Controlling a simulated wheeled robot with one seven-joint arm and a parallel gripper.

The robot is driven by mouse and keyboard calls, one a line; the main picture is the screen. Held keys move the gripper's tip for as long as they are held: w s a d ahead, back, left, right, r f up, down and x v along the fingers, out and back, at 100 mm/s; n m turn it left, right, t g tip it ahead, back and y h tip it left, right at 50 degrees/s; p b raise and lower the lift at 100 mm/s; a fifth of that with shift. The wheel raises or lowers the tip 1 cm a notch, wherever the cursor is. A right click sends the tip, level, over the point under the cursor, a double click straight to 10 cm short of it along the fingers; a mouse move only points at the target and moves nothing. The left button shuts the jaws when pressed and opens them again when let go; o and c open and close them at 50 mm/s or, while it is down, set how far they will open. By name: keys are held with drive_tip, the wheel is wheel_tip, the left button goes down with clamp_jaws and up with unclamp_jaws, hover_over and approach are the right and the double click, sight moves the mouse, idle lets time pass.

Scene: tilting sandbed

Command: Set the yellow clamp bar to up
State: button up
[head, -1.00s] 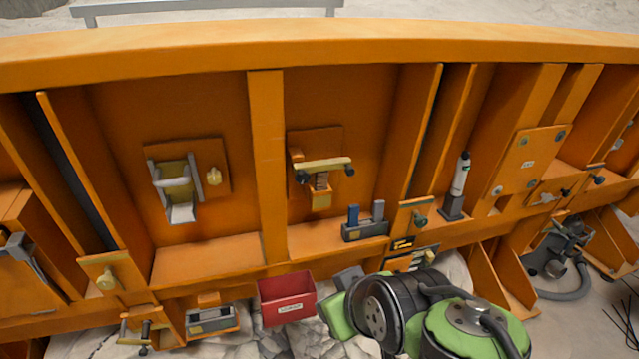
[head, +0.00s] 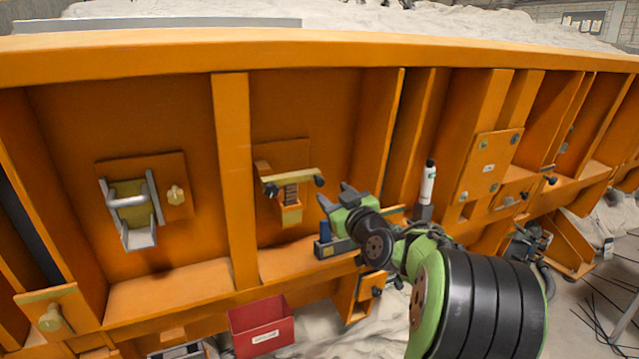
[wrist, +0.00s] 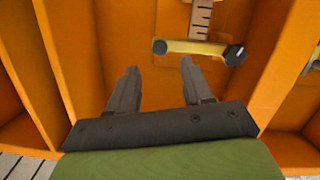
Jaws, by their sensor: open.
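The clamp bar also shows in the wrist view (wrist: 192,48), beyond my fingers. My gripper (head: 341,199) is right of and a little below the bar, apart from it. In the wrist view my gripper (wrist: 157,75) has its two dark fingers spread, with nothing between them.
A small block holder with a blue block (head: 325,231) stands on the ledge below, partly hidden by my arm. A white tube (head: 427,184) stands to the right. A red box (head: 262,328) hangs below. An orange upright (head: 234,180) is left of the bar.

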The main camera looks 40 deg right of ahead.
sight(321, 184)
drive_tip(key=x, duration=0.7)
drive_tip(key=shift+w+p, duration=0.25)
drive_tip(key=shift+p, duration=0.05)
clamp_jaws()
